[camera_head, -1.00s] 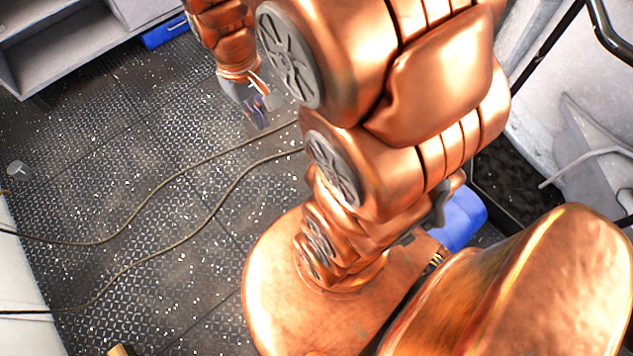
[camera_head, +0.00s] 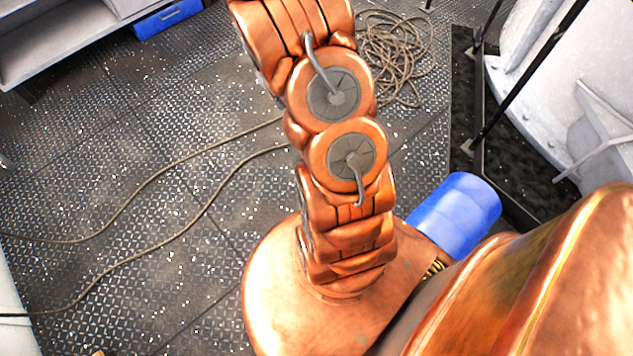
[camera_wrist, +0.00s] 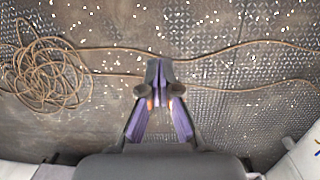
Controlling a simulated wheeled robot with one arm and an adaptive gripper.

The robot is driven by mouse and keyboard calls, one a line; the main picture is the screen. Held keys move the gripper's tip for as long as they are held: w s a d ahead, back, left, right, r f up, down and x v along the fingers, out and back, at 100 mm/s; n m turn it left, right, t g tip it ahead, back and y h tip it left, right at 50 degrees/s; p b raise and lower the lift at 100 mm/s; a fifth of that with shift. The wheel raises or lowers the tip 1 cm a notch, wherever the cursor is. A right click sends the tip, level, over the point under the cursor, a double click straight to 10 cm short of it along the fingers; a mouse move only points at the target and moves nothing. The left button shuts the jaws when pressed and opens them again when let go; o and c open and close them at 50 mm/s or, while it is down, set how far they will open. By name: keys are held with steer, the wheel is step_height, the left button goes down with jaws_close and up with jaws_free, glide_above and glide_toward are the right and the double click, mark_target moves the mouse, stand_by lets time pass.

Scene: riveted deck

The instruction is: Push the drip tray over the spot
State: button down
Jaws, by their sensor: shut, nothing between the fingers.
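My gripper (camera_wrist: 159,78) shows in the wrist view with its purple-padded fingers together and nothing between them. It is above the riveted deck, with bare plate and rope beneath it. In the head view my arm reaches up out of the top edge, so the gripper is not seen there. I cannot make out a drip tray in either view. I cannot pick out a marked spot either; pale specks are scattered all over the deck.
A rope coil (camera_head: 398,55) lies at the top, also left in the wrist view (camera_wrist: 42,75). Two rope strands cross the deck. A blue drum (camera_head: 458,214) lies beside my base. A blue box (camera_head: 168,18) sits by the grey shelf (camera_head: 60,45). Open deck (camera_head: 150,190) is at left.

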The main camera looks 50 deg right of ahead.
steer(key=shift+t+y, duration=0.3)
steer(key=shift+t, duration=0.2)
steer(key=d+f+b, duration=0.3)
steer(key=f+b, duration=0.3)
steer(key=f, duration=1.1)
steer(key=d+f+b, duration=0.3)
steer(key=f+b, duration=0.4)
steer(key=f, duration=1.1)
steer(key=d+f+b, duration=0.4)
steer(key=f+b, duration=0.2)
steer(key=f, duration=1.2)
steer(key=shift+s+d+f, duration=0.1)
steer(key=shift+s, duration=0.25)
steer(key=shift+s+f, duration=0.15)
steer(key=shift+s, duration=0.1)
steer(key=shift+s+a+r+p, duration=0.1)
steer(key=shift+s+p, duration=0.1)
steer(key=shift+s, duration=0.35)
steer(key=shift+s+a+r+p, duration=0.1)
steer(key=shift+s+p, duration=0.05)
steer(key=shift+s, duration=0.4)
steer(key=shift+s+a, duration=0.1)
steer(key=shift+s, duration=0.55)
steer(key=shift+f, duration=0.1)
